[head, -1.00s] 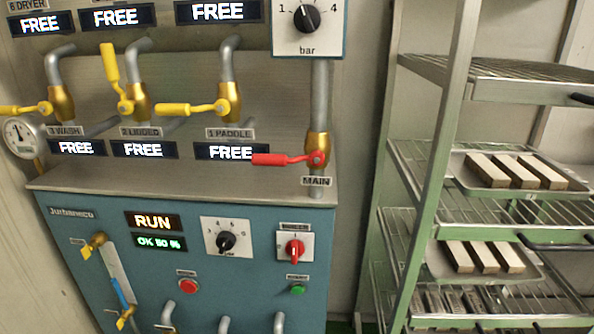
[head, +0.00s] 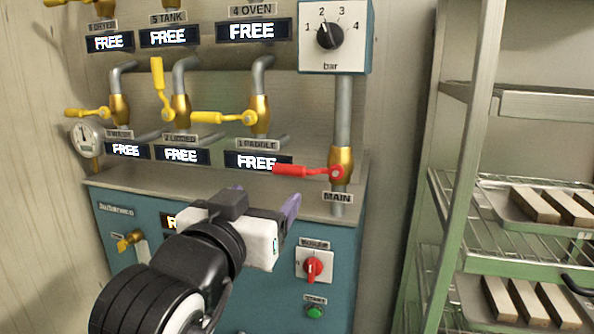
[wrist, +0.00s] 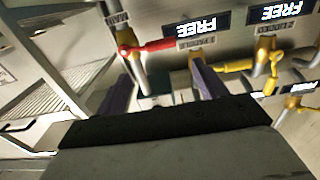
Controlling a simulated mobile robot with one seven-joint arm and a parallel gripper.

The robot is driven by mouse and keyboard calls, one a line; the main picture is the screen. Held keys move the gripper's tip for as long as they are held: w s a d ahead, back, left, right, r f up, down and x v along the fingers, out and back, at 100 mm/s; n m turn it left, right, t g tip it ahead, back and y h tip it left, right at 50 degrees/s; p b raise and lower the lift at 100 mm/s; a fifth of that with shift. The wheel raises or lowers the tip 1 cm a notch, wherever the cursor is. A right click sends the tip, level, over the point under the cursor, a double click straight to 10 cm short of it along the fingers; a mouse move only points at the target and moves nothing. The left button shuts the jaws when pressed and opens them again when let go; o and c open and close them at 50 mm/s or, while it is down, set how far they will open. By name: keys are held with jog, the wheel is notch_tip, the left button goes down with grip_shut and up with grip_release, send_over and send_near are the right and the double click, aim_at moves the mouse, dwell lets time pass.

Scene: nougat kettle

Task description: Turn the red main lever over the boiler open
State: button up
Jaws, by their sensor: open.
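The red main lever (head: 305,171) lies level, pointing left from the brass main valve (head: 341,165) on the vertical pipe above the MAIN label (head: 338,197). In the wrist view, which is turned over, the red lever (wrist: 152,46) shows just beyond the two purple fingers. My gripper (head: 270,205) is in front of the boiler top, below and nearer than the lever. In the wrist view, my gripper (wrist: 160,88) is open, with nothing held between its fingers. I see no contact with the lever.
Yellow-handled valves (head: 225,118) stand left of the lever. A pressure dial (head: 330,38) is above it on the pipe. The blue boiler (head: 340,265) carries a red rotary switch (head: 313,267) and a green button (head: 315,312). A green-framed rack (head: 470,145) with bars on trays stands at right.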

jog(key=p, duration=0.5)
send_near(288, 172)
jog(key=w, duration=0.3)
jog(key=w+d+p, duration=0.1)
jog(key=p, duration=0.2)
jog(key=w+p, duration=0.1)
jog(key=p, duration=0.2)
jog(key=shift+w+d+r, duration=0.15)
jog(key=shift+d+r, duration=0.1)
jog(key=shift+d, duration=0.15)
jog(key=p+x, duration=0.1)
jog(key=p, duration=0.2)
jog(key=shift+w+d+r, duration=0.1)
jog(key=shift+w, duration=0.2)
jog(key=w+p, duration=0.1)
jog(key=p, duration=0.2)
jog(key=shift+d, duration=0.15)
jog(key=shift+w+d+f, duration=0.2)
jog(key=shift+w, duration=0.45)
jog(key=shift+w+d+f, duration=0.15)
jog(key=shift+w+d, duration=0.05)
jog(key=shift+w, duration=0.5)
jog(key=shift+c, duration=0.4)
jog(key=c, duration=1.3)
